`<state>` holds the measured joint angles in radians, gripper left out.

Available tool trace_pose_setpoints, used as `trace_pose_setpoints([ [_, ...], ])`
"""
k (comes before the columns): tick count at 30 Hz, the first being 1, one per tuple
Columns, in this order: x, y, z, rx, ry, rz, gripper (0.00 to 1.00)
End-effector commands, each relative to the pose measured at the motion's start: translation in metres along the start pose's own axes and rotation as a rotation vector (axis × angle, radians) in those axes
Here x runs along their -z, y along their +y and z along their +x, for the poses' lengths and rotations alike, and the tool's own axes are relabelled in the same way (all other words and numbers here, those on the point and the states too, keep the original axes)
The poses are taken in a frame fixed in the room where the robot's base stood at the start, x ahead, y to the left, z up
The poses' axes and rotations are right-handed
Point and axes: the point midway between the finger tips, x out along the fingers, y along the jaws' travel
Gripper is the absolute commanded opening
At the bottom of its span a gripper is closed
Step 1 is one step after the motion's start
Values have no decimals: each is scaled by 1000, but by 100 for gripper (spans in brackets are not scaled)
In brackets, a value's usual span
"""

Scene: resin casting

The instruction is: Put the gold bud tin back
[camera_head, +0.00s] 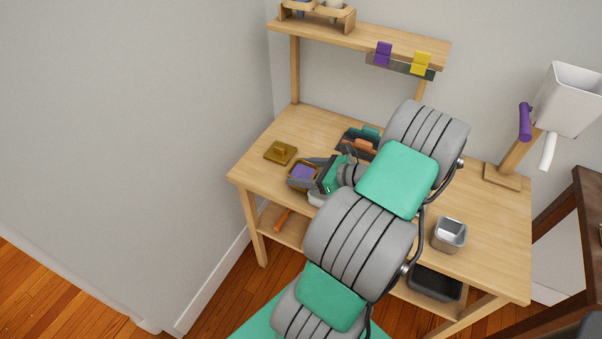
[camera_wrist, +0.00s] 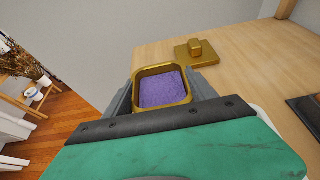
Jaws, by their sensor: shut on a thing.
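The gold bud tin (camera_head: 304,174) is a small square gold container, open at the top, with purple material inside. It also shows in the wrist view (camera_wrist: 163,87). My gripper (camera_head: 306,172) is shut on the tin, with one dark finger on each side of it. The tin is held over the left part of the wooden workbench (camera_head: 300,127); I cannot tell how far it is above the top. A square gold lid with a knob (camera_head: 280,153) lies on the bench beyond the tin, apart from it, and shows in the wrist view too (camera_wrist: 196,53).
A dark tray (camera_head: 352,142) with teal and orange items stands behind my gripper. A metal container (camera_head: 449,235) is at the right. A raised shelf (camera_head: 365,40) spans the back, with purple and yellow clips (camera_head: 421,63) below it. Bench space around the lid is clear.

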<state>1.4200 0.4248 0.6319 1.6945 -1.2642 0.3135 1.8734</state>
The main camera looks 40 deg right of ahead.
Motion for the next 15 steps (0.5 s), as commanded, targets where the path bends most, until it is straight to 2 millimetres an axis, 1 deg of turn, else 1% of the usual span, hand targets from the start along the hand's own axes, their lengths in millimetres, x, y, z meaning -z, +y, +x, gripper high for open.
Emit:
trace_pose_setpoints([
  [15, 10, 0, 4, 0, 0, 1, 17],
])
